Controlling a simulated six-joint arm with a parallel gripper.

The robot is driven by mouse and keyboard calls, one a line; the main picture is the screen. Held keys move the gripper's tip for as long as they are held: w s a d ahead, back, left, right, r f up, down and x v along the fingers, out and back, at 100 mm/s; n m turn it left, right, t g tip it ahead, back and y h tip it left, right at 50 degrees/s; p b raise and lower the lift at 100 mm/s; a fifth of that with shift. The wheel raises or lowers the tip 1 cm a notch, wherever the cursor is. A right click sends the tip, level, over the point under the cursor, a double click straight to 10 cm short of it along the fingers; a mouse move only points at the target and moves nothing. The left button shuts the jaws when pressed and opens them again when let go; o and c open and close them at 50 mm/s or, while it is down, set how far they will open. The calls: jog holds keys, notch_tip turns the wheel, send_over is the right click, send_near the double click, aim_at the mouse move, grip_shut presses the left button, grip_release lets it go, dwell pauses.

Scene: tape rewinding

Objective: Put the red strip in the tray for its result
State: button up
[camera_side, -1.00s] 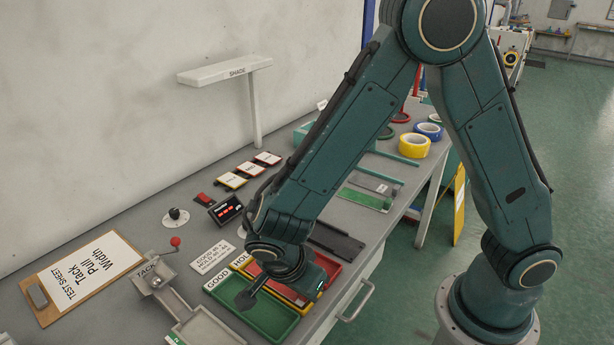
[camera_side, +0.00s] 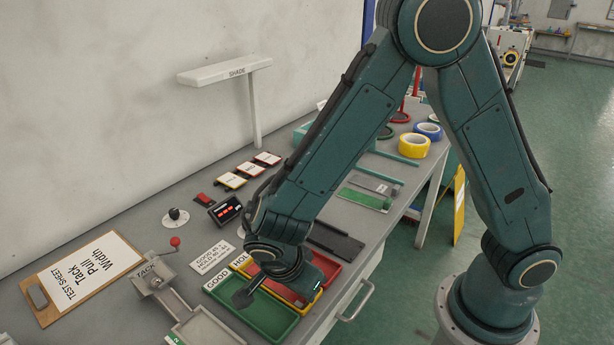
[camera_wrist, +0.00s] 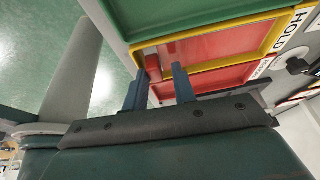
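In the wrist view, the red strip (camera_wrist: 220,46) lies along the yellow-rimmed HOLD tray (camera_wrist: 277,40), with a thicker red end (camera_wrist: 153,66) near my fingers. My gripper (camera_wrist: 162,74) is at that tray's end. Its two blue-grey fingers stand apart, one on each side of the red end, with a gap on the right finger's side. In the side view, red shows inside the yellow tray (camera_side: 241,261), while my wrist hides much of it and the fingertips. The green GOOD tray (camera_side: 272,318) lies on one side and the red tray (camera_side: 327,265) on the other.
A tack tester (camera_side: 158,287) with a red-knobbed lever and a clipboard test sheet (camera_side: 82,277) lie to the left. A small display (camera_side: 225,210) and a limits card (camera_side: 212,257) sit behind the trays. Tape rolls (camera_side: 414,145) stand at the far end.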

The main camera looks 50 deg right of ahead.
jog(key=shift+s+f, duration=0.5)
jog(key=shift+a+r, duration=0.1)
jog(key=shift+r, duration=0.65)
jog(key=v, duration=1.1)
jog(key=shift+w+r, duration=0.3)
jog(key=shift+r, duration=0.1)
jog(key=shift+a, duration=0.1)
jog(key=s+d+r+n+t+y, duration=0.1)
jog(key=s+d+r+n+y, duration=0.15)
jog(key=d+r+n, duration=0.7)
jog(key=s+d+r+n+t+y, duration=0.2)
jog(key=s+d+n+t, duration=0.2)
jog(key=s+d+n, duration=0.4)
jog(key=shift+s+d+r+n, duration=0.25)
jog(key=shift+s+d+n, duration=0.15)
jog(key=shift+s, duration=0.15)
